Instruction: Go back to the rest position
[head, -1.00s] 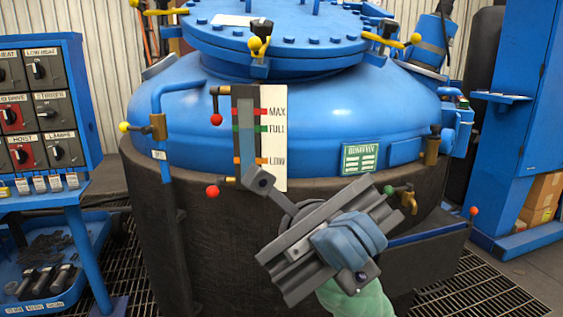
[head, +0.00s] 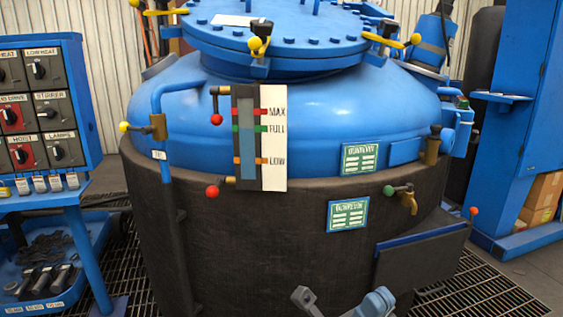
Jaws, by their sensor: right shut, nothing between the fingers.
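My right gripper (head: 303,297) shows only in part at the bottom edge of the head view, low in front of the dark lower wall of the furnace vessel (head: 240,240). Its grey tip is shut and holds nothing. A blue-grey part of my right arm shows just right of it, and the rest is cut off by the frame edge. My left gripper is not in view.
The blue vessel carries a level gauge (head: 247,140), red-knobbed valves, green plates and a brass tap (head: 409,202). A dark box (head: 420,255) juts out at lower right. A switch panel (head: 40,110) stands left, a blue cabinet (head: 522,130) right. Floor grating surrounds the vessel.

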